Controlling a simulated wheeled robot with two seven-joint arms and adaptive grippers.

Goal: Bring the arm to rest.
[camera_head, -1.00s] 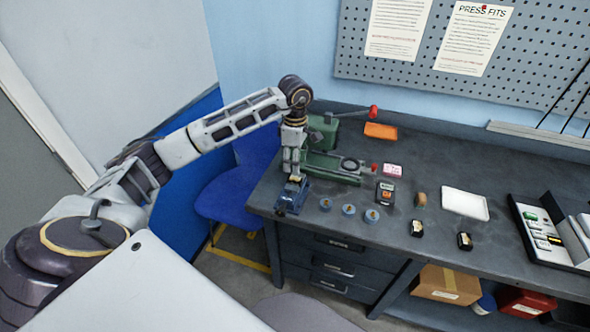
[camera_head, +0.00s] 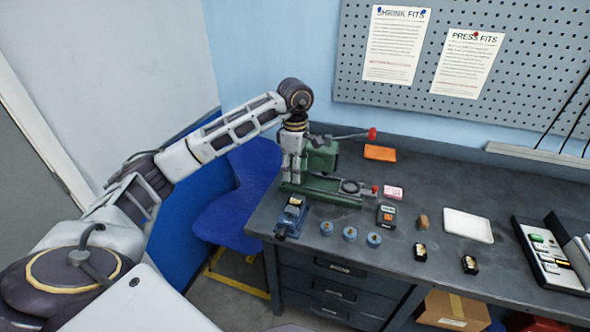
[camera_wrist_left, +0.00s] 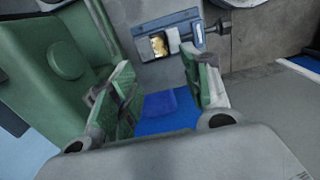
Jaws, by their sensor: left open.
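My left gripper (camera_head: 290,178) is open and hangs above the left end of the dark bench, beside the green press (camera_head: 322,190). Nothing shows between its fingers in the left wrist view (camera_wrist_left: 163,85). A small blue vise (camera_head: 290,220) stands below and in front of it, apart from the fingers. The vise also shows in the wrist view (camera_wrist_left: 144,28), with a small gold-faced dark piece (camera_wrist_left: 159,45) at its jaws. My right gripper is in neither view.
Several small round blue-rimmed pieces (camera_head: 350,233) stand along the bench front. Two dark blocks (camera_head: 420,251), a white tray (camera_head: 468,225) and an orange piece (camera_head: 380,152) lie to the right. A blue chair (camera_head: 235,200) stands left of the bench. The press lever (camera_head: 345,136) sticks out rightward.

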